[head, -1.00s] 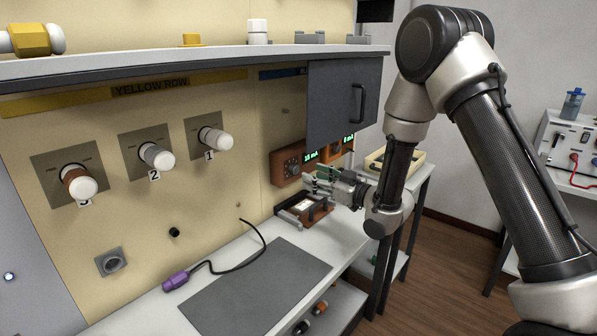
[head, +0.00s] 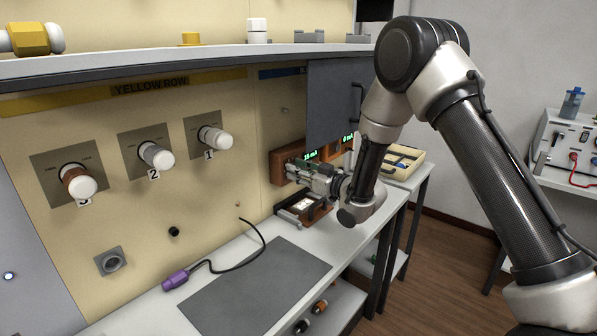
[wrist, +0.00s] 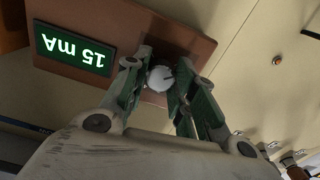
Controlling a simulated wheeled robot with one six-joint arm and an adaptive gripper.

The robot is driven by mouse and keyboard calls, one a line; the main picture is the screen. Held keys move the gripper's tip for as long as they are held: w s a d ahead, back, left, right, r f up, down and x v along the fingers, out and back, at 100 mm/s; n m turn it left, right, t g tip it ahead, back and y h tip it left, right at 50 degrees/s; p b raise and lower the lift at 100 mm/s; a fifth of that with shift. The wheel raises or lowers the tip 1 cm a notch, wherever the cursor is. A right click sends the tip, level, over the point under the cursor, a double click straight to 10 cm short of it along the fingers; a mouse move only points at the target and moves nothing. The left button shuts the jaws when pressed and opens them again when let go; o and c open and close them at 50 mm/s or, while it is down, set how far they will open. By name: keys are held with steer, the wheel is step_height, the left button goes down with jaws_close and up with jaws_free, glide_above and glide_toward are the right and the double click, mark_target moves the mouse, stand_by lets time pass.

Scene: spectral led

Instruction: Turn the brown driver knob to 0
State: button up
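The brown driver box (head: 279,168) is on the yellow panel at the back of the bench, partly hidden by my gripper. Its green display reads 15 mA upside down in the wrist view (wrist: 76,51). Its round knob (wrist: 160,78) is grey-white with a dark pointer mark. My gripper (head: 297,170) is at the front of the box. In the wrist view its two green-padded fingers (wrist: 160,70) stand one on each side of the knob, apart from each other. Whether the pads touch the knob is hard to tell.
A second orange-brown box (head: 341,147) with a green display is just right of the driver. A brown fixture (head: 303,209) sits on the bench below my gripper. A grey cabinet door (head: 338,103) hangs above. A grey mat (head: 255,290) lies on the bench.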

steer(key=shift+n, duration=0.7)
steer(key=shift+c, duration=0.4)
steer(key=o, duration=1)
steer(key=shift+o, duration=0.2)
steer(key=v, duration=1.2)
